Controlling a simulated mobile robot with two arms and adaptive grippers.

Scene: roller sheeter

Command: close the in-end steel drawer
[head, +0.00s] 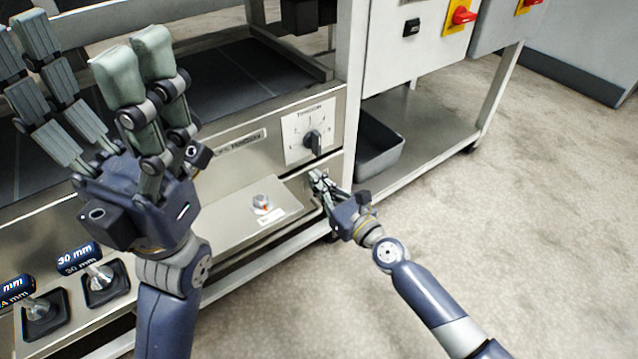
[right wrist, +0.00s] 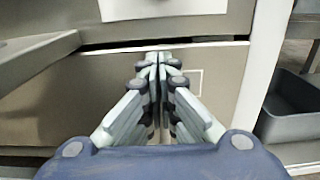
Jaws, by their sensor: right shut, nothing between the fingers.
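The steel drawer front (right wrist: 62,105) is the flat panel facing my right gripper in the right wrist view. A thin dark gap runs along its top edge, and a pale rectangular outline shows on its right part. How far it stands out is hard to tell. My right gripper (right wrist: 158,58) is shut and empty, with its fingertips at the top middle of this front; contact cannot be told. My left gripper (head: 88,62) is open and empty, raised in the near left foreground.
The tension dial (head: 312,140) is above the drawer. A steel ledge with a small knob (head: 262,204) juts out left of my right gripper. A grey bin (head: 378,150) sits on the lower shelf. Floor at right is clear.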

